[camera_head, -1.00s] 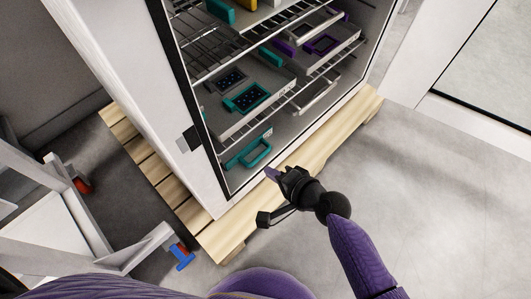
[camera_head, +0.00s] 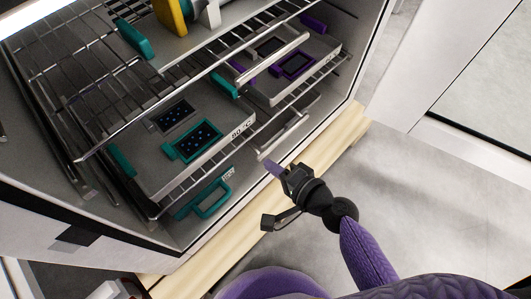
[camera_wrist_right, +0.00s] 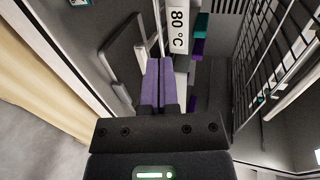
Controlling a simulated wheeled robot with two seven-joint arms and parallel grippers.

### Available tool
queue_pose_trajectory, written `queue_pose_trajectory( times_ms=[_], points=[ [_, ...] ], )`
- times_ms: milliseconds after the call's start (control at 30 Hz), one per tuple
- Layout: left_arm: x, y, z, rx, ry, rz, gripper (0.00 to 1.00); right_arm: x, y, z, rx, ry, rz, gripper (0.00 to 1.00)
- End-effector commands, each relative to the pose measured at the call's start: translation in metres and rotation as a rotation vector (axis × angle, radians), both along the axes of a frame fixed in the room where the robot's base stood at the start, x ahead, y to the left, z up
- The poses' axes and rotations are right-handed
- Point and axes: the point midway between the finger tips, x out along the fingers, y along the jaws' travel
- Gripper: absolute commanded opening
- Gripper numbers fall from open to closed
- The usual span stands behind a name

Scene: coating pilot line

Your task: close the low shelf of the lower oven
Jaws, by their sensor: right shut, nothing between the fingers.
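The oven stands open, with wire shelves inside. The low wire shelf (camera_head: 172,202) carries a grey tray with a teal-framed panel (camera_head: 193,141) on the left and a grey tray with a purple-framed panel (camera_head: 293,65) on the right. I cannot tell from the head view how far this shelf is pulled out. My right gripper (camera_head: 272,167) is shut and empty, its purple fingertips at the oven's front opening, in front of the shelf. In the right wrist view the closed fingers (camera_wrist_right: 160,85) point at an "80 °C" label (camera_wrist_right: 178,30); contact is unclear. My left gripper is out of view.
A teal handle (camera_head: 212,197) and a grey handle (camera_head: 292,133) lie low in the opening. Another wire shelf (camera_head: 110,105) is above. A wooden pallet (camera_head: 318,147) lies under the oven. The floor (camera_head: 420,180) to the right is clear.

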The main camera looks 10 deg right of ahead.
Motion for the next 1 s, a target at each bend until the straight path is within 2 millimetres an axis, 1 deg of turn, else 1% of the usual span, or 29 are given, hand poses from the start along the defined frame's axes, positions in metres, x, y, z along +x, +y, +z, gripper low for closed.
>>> queue_pose_trajectory(
  times_ms=[33,133,167,200,233,333,400,500,833,933,1000],
  points=[
    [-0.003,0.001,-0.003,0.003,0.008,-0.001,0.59,0.009,0.006,-0.006,0.002,0.000,-0.001,0.00],
    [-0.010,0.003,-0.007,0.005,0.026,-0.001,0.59,0.026,0.017,-0.013,0.002,0.001,-0.001,0.00],
    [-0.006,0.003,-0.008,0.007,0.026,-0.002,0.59,0.031,0.021,-0.015,0.002,0.002,-0.001,0.00],
    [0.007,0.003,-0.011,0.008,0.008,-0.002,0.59,0.037,0.025,-0.017,0.002,0.002,-0.001,0.00],
    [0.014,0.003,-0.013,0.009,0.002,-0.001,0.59,0.041,0.028,-0.019,0.001,0.002,0.000,0.00],
    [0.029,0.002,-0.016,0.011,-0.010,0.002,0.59,0.052,0.034,-0.022,0.001,0.002,-0.001,0.00],
    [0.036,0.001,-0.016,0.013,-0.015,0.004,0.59,0.056,0.038,-0.024,0.002,0.003,0.000,0.00],
    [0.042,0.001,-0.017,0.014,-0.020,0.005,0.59,0.060,0.041,-0.024,0.000,0.002,0.001,0.00],
    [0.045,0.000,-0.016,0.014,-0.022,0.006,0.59,0.062,0.041,-0.023,0.000,0.002,0.001,0.00],
    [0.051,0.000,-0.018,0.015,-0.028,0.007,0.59,0.072,0.048,-0.025,0.002,0.001,0.000,0.00],
    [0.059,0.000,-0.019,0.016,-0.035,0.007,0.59,0.083,0.055,-0.025,0.004,0.001,0.000,0.00]
  ],
)
